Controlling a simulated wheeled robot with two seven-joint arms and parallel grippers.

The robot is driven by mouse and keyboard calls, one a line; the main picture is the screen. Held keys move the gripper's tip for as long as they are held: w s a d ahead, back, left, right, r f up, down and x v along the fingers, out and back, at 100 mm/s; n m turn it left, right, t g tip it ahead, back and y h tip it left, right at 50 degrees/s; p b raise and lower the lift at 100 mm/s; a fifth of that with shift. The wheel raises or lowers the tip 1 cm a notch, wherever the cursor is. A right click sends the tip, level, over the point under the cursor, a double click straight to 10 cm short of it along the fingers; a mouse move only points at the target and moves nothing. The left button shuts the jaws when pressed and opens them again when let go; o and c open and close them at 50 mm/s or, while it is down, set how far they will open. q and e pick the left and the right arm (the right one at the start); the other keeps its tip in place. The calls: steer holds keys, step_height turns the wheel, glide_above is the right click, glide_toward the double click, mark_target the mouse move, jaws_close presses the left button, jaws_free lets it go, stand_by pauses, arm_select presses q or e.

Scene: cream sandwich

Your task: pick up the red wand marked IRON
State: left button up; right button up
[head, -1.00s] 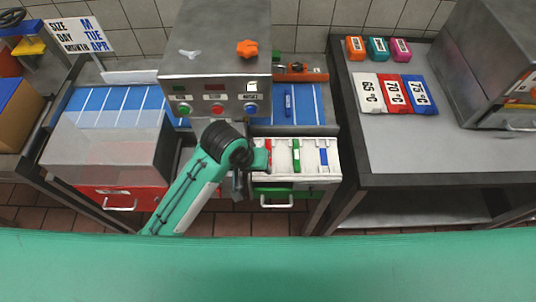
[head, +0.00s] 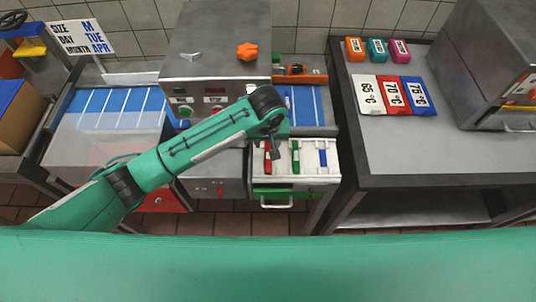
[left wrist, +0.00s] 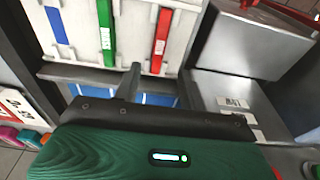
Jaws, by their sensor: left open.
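The red wand (head: 268,163) lies in a white rack (head: 309,172) in the head view, leftmost of three wands. It also shows in the left wrist view (left wrist: 161,38), with small white lettering too small to read surely. My left gripper (head: 273,150) is open and empty, above the rack's back edge near the red wand's far end. In the left wrist view, a grey finger (left wrist: 130,82) points toward the gap between the red and green wands, apart from both. My right gripper is not in view.
A green wand (head: 296,157) and a blue wand (head: 323,157) lie beside the red one. A grey machine (head: 217,60) with buttons stands behind my arm. A table (head: 440,145) at the right holds coloured temperature cards (head: 394,94); its front is clear.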

mark_target(268, 156)
arm_select(q)
steer(key=f, duration=0.3)
steer(key=shift+w, duration=0.25)
steer(key=shift+f+p, duration=0.6)
steer(key=shift+p, duration=0.05)
step_height(268, 156, down, 4)
steer(key=shift+w+d+r+p, duration=0.1)
steer(key=shift+r+p, duration=0.15)
steer(key=shift+p, duration=0.35)
steer(key=shift+f, duration=0.4)
jaws_close()
